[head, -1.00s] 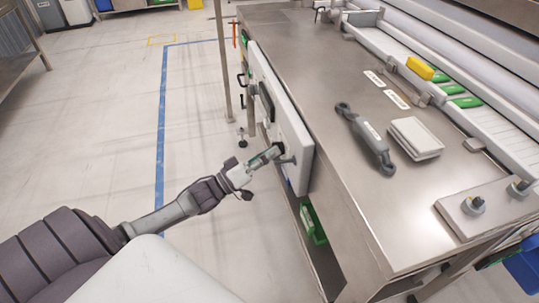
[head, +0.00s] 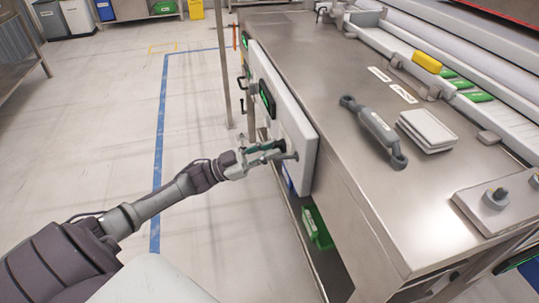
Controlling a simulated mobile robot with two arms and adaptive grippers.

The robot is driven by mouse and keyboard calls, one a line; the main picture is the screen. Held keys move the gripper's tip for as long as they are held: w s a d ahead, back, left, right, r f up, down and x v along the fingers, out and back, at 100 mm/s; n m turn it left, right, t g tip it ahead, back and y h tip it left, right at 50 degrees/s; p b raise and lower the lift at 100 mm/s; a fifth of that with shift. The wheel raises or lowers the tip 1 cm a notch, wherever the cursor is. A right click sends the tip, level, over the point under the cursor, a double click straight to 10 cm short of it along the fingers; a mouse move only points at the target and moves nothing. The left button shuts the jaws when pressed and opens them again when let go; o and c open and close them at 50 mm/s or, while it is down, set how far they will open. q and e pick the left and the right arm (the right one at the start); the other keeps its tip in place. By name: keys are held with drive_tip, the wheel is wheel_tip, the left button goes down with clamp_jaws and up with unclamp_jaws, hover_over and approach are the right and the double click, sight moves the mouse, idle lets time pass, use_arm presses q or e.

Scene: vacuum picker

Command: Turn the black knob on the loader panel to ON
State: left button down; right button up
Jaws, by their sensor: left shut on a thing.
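The loader panel (head: 302,130) is a pale upright box on the left side of the steel bench, seen at a steep angle. My left gripper (head: 272,152) reaches it from the left and is shut at its face. The black knob is mostly hidden by the fingers; a dark part shows between them, so the gripper appears to be shut on it. I cannot read the knob's pointer or the ON mark. A black display (head: 267,98) with green lit marks sits on the panel above the gripper. My right gripper is not in view.
The steel bench top (head: 330,90) carries a grey handled tool (head: 375,131), a stack of pale pads (head: 428,131) and a yellow block (head: 427,62). A green box (head: 317,228) sits on the lower shelf. The floor left of the panel is clear.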

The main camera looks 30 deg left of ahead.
use_arm(q)
drive_tip(key=m, duration=0.2)
drive_tip(key=m+g+h+b, duration=0.1)
drive_tip(key=m, duration=0.1)
drive_tip(key=shift+w+a+g, duration=0.1)
drive_tip(key=shift+g, duration=0.2)
drive_tip(key=shift+r+m, duration=0.1)
drive_tip(key=shift+m, duration=0.3)
drive_tip(key=shift+r+m+g+b, duration=0.1)
drive_tip(key=shift+m+g+b, duration=0.35)
drive_tip(key=shift+m+g, duration=0.9)
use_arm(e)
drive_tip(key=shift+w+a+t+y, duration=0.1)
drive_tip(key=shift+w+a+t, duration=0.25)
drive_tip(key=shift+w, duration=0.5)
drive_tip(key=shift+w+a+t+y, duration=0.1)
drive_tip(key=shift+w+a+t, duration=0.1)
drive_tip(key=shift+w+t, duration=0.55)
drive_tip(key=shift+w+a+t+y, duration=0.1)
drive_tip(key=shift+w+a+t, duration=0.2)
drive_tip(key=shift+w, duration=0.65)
use_arm(q)
drive_tip(key=shift+m+t, duration=0.35)
